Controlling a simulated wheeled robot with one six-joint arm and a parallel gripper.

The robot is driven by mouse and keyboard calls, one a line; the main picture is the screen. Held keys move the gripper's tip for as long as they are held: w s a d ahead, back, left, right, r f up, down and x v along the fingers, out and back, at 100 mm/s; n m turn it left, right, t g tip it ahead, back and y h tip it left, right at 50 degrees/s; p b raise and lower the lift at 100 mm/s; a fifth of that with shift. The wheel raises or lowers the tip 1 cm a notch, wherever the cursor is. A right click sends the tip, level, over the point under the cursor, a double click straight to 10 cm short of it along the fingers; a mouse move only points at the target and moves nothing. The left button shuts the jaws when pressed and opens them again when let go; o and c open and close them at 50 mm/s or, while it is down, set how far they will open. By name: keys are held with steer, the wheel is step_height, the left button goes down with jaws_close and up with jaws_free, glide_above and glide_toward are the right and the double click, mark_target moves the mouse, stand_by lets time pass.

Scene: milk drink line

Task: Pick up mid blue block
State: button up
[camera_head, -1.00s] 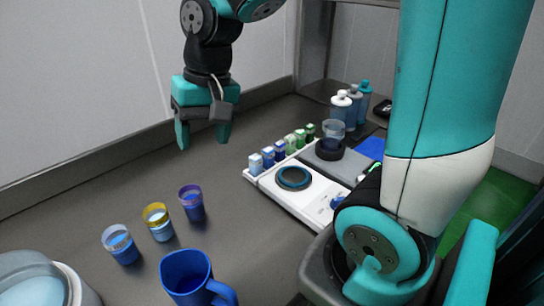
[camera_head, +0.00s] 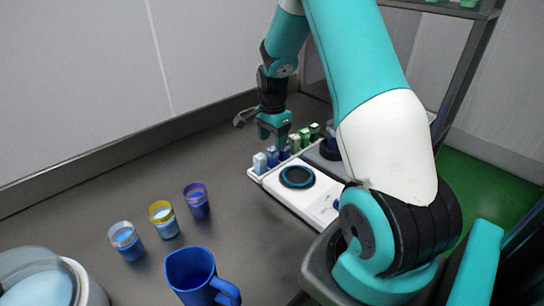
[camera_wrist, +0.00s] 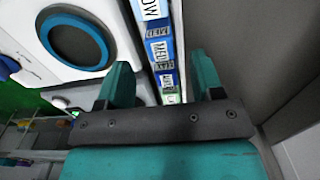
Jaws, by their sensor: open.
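The mid blue block (camera_head: 272,155) stands in a row of small blocks along the left edge of the white station, just below my gripper. In the wrist view the mid blue block (camera_wrist: 160,48), with a "MED" label, lies between the lines of the two fingers, a little ahead of the tips. My gripper (camera_head: 273,138) is open and points down over the row; in the wrist view its fingers (camera_wrist: 162,76) stand either side of the row. A light blue block (camera_head: 259,163) is on the near side of it. A darker blue block (camera_head: 283,153) on the far side is partly hidden.
Green blocks (camera_head: 304,137) continue the row behind. A dark ring pad (camera_head: 297,177) lies on the white station (camera_head: 310,203). Several cups, including a purple-rimmed one (camera_head: 197,201), and a blue jug (camera_head: 195,275) stand to the left. The table between is clear.

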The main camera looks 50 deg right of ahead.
mark_target(272, 149)
steer(key=shift+f+p, duration=0.8)
steer(key=shift+f, duration=2.4)
steer(key=c, duration=1)
